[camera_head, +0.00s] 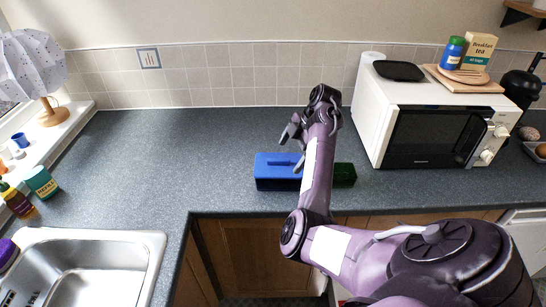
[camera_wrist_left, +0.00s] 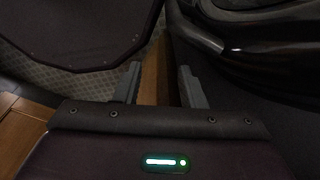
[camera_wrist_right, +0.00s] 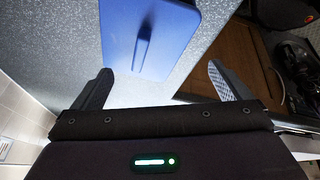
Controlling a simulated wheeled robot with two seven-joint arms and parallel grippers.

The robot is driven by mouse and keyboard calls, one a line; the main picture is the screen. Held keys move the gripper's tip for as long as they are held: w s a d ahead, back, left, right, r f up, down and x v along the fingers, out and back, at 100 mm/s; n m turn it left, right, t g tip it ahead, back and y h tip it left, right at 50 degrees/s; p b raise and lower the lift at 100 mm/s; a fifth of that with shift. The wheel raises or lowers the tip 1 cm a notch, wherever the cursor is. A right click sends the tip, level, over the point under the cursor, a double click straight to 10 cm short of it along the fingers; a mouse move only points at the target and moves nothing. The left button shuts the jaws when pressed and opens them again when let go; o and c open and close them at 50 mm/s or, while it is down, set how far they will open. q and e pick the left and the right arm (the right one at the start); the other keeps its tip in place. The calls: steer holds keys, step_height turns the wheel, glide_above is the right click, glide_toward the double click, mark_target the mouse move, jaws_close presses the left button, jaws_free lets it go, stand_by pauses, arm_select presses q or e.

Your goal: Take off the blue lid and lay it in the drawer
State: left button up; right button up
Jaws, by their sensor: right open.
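A blue lid (camera_head: 275,162) with a raised bar handle lies on a box at the counter's front; the blue part shows left of my right forearm, and a dark green part (camera_head: 344,174) shows to its right. In the right wrist view the blue lid (camera_wrist_right: 150,35) and its handle lie ahead, between the fingers' lines. My right gripper (camera_head: 296,134) is open and empty, above and behind the lid, apart from it. My left gripper (camera_wrist_left: 160,85) is open and empty, low by the cabinets; the head view does not show it. I cannot clearly make out the drawer.
A white microwave (camera_head: 440,125) stands right of the box, with a board, tea box and jar on top. The counter left of the box is clear. Wooden cabinets (camera_head: 245,255) are below.

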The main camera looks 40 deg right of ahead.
mark_target(280, 170)
steer(key=p+x, duration=0.1)
steer(key=x, duration=0.4)
steer(key=shift+w+a+r+p, duration=0.1)
steer(key=shift+w+r+p, duration=0.05)
steer(key=shift+p, duration=0.15)
steer(key=shift+f, duration=0.4)
steer(key=c, duration=1.1)
